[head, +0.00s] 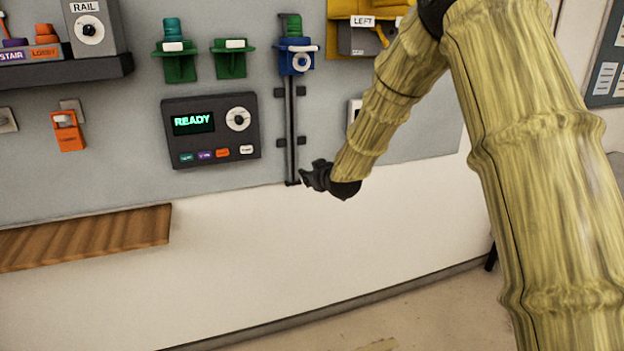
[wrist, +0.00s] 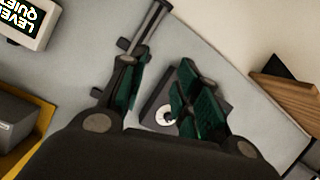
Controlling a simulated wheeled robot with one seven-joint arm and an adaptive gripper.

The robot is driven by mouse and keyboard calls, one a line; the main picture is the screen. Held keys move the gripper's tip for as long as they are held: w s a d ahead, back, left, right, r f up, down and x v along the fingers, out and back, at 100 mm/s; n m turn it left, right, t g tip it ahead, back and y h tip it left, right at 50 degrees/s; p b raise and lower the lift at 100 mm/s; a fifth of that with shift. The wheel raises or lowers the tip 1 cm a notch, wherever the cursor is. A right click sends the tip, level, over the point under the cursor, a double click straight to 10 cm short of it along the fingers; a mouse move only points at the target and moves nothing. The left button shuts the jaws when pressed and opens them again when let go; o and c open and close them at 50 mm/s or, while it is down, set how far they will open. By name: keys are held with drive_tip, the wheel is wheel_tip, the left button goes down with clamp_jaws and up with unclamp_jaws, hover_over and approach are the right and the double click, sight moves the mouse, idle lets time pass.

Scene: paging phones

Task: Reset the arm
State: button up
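My gripper (head: 314,176) is at the end of my yellow-green arm, in front of the wall panel's lower edge, near the bottom of a dark vertical rail (head: 290,125). In the wrist view, its two green-padded fingers (wrist: 160,72) stand apart with nothing between them. A dark console (head: 211,130) reading "READY", with a white dial, is to the left of my gripper in the head view. The console (wrist: 150,106) also shows behind the fingers in the wrist view, partly hidden.
A blue holder (head: 296,62) sits high on the rail, with green holders (head: 180,68) to its left. An orange switch (head: 68,132) and a wooden shelf (head: 85,236) are at the left.

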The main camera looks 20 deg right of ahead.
drive_tip(key=shift+s+f, duration=0.15)
drive_tip(key=shift+f, duration=0.3)
drive_tip(key=shift+f, duration=0.1)
drive_tip(key=s+a+f+m+g, duration=0.1)
drive_tip(key=s+f+g, duration=0.1)
drive_tip(key=s+f, duration=0.75)
drive_tip(key=s+a+f+g, duration=0.25)
drive_tip(key=s+f, duration=0.45)
drive_tip(key=f, duration=0.6)
drive_tip(key=s+a+f+m+g, duration=0.1)
drive_tip(key=s+f+g, duration=0.1)
drive_tip(key=s+f, duration=0.8)
drive_tip(key=s+f+g, duration=0.2)
drive_tip(key=s+f, duration=0.3)
drive_tip(key=s, duration=0.7)
drive_tip(key=s+a+f+m+g, duration=0.1)
drive_tip(key=s+f+g, duration=0.2)
drive_tip(key=s, duration=0.9)
drive_tip(key=s+f+m+g+b, duration=0.1)
drive_tip(key=s+f+g, duration=0.1)
drive_tip(key=s+f, duration=0.5)
drive_tip(key=s, duration=0.5)
drive_tip(key=shift+a+f+h, duration=0.15)
drive_tip(key=shift+a+h, duration=0.05)
drive_tip(key=shift+h, duration=0.2)
drive_tip(key=shift+s+g, duration=0.1)
drive_tip(key=shift+g, duration=0.15)
